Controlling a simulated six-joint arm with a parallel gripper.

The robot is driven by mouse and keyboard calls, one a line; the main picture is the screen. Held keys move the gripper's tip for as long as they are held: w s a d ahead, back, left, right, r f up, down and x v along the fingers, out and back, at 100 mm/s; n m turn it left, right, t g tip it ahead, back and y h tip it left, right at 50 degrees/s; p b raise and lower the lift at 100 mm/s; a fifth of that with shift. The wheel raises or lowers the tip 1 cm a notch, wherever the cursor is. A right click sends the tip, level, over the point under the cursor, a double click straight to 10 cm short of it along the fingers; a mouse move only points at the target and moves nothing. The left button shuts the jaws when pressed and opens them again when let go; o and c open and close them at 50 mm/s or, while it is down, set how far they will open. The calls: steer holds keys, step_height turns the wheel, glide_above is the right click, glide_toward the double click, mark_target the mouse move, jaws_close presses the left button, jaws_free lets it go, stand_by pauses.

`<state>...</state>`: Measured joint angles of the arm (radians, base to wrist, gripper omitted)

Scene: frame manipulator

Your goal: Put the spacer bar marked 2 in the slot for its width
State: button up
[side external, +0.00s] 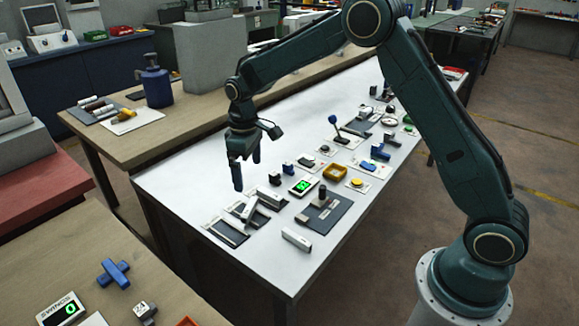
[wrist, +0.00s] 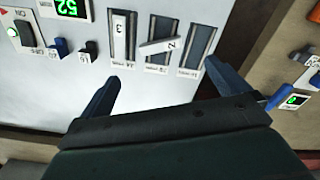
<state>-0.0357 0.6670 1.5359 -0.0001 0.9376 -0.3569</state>
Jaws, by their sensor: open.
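The spacer bar marked 2 (wrist: 158,47) is pale and lies askew across the middle dark slot (wrist: 161,28), not lined up with it. It also shows in the side view (side external: 249,208). A bar marked 3 (wrist: 119,42) lies along the left slot. The right slot (wrist: 200,44) is empty. The labels below the slots are too small to read surely. My gripper (wrist: 160,88) is open and empty, its fingers apart on either side of the slot area. In the side view, my gripper (side external: 247,176) hangs above the table, clear of the bars.
Another pale bar (side external: 296,239) lies loose on the white table (side external: 190,178) near its front edge. The table's left part is clear.

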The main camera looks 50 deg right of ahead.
steer(key=shift+r, duration=0.65)
steer(key=s+d+r+m+t, duration=0.1)
steer(key=s+r+m+t, duration=0.15)
steer(key=s+r, duration=1.3)
steer(key=s+m+t, duration=0.2)
steer(key=s+t, duration=0.1)
steer(key=s, duration=1.5)
steer(key=shift+s+d+r, duration=0.3)
steer(key=shift+d+r, duration=0.1)
steer(key=shift+d, duration=0.05)
